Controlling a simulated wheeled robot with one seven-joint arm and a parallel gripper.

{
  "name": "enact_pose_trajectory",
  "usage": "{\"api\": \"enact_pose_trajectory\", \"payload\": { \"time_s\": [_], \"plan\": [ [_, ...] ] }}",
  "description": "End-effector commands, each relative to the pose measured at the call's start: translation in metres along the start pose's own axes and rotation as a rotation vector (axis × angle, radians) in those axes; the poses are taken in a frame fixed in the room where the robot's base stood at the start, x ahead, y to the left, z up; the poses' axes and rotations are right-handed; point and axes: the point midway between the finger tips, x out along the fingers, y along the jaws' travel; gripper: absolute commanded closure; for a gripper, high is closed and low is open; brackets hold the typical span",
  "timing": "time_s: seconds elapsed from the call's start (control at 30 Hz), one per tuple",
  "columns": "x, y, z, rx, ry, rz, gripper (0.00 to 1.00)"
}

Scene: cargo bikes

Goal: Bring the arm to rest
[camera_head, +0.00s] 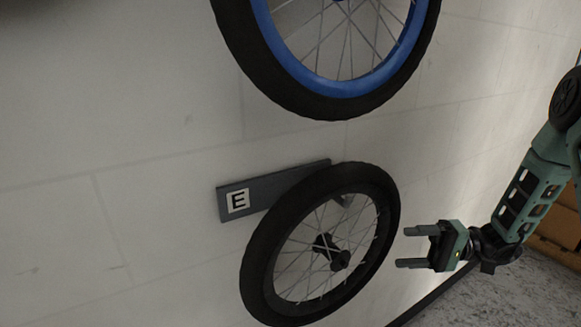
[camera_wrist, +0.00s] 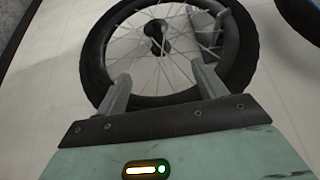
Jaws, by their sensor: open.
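My gripper (camera_head: 411,247) is at the right in the head view, its two grey fingers apart and pointing left. Nothing is between them. My arm reaches in from the right edge. In the wrist view the open fingers (camera_wrist: 160,92) show against the lower rim of a black wheel (camera_wrist: 97,50). In the head view this black-rimmed wheel (camera_head: 262,262) is just left of the fingertips, with a visible gap in the picture. I cannot tell the exact distance in depth.
A grey plate marked E (camera_head: 262,190) is on the pale tiled wall, partly behind the black wheel. A larger wheel with a blue rim (camera_head: 345,88) is above it. Brown boxes (camera_head: 555,232) and speckled floor (camera_head: 480,297) are at the lower right.

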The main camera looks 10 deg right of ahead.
Motion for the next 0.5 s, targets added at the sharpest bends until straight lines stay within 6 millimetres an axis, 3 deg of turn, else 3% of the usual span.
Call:
{"api": "enact_pose_trajectory", "payload": {
  "time_s": [0.07,0.17,0.3,0.5],
  "plan": [
    [0.007,-0.005,0.002,0.006,-0.028,0.014,0.30],
    [0.036,-0.020,0.017,0.040,-0.156,0.088,0.30],
    [0.093,-0.048,0.062,0.101,-0.431,0.317,0.30],
    [0.141,-0.075,0.138,0.057,-0.729,0.762,0.30]
  ]
}}
